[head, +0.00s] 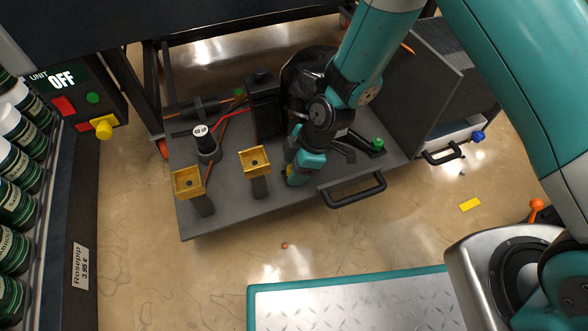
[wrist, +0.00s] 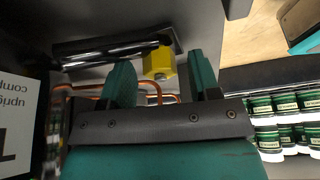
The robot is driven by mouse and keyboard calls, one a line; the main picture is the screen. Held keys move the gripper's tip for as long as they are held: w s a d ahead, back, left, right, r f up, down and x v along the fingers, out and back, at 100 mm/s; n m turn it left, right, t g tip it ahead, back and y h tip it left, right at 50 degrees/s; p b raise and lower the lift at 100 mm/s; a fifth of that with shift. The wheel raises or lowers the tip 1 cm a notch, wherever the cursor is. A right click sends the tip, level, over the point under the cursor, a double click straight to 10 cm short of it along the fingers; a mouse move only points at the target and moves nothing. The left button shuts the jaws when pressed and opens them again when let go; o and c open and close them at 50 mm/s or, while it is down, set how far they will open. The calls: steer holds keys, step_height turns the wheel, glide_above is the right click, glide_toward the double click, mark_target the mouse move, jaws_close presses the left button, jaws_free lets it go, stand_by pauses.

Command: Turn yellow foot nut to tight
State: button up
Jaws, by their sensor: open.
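The yellow foot nut (wrist: 159,63) shows in the wrist view, at the end of a dark bar, between and slightly beyond my two fingertips. A small bit of yellow (head: 289,172) beside my gripper in the head view looks like the same nut, mostly hidden. My gripper (wrist: 162,77) is open, with one teal finger on each side of the nut. I cannot tell whether either finger touches it. In the head view my gripper (head: 306,167) is low over the front part of the grey pump cart (head: 225,219).
Two yellow square-topped posts (head: 188,183) (head: 255,160) and a gauge (head: 203,132) stand left of my gripper. A black handle (head: 353,190) juts from the cart's front edge. A green knob (head: 377,144) lies to the right. The floor in front is mostly clear.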

steer(key=c, duration=0.9)
steer(key=shift+s+p, duration=0.1)
steer(key=shift+p, duration=0.25)
steer(key=m+p, duration=0.1)
steer(key=m+t+p, duration=0.1)
steer(key=p, duration=0.1)
steer(key=shift+s+r+m, duration=0.1)
steer(key=shift+r+m, duration=0.1)
steer(key=shift+m, duration=0.2)
steer(key=m+t+p, duration=0.1)
steer(key=m+p, duration=0.1)
steer(key=m+t+h+p, duration=0.1)
steer(key=m+p, duration=0.2)
steer(key=shift+s+a, duration=0.1)
steer(key=m+t+h+p, duration=0.1)
steer(key=m+p, duration=0.2)
steer(key=m, duration=0.2)
steer(key=shift+f, duration=0.1)
steer(key=shift+a+f+m+t+h+p, duration=0.15)
steer(key=shift+m+h+p, duration=0.3)
steer(key=shift+m, duration=0.55)
steer(key=shift+d+m+t+h+p, duration=0.1)
steer(key=shift+m+t+h+p, duration=0.25)
steer(key=shift+m, duration=0.65)
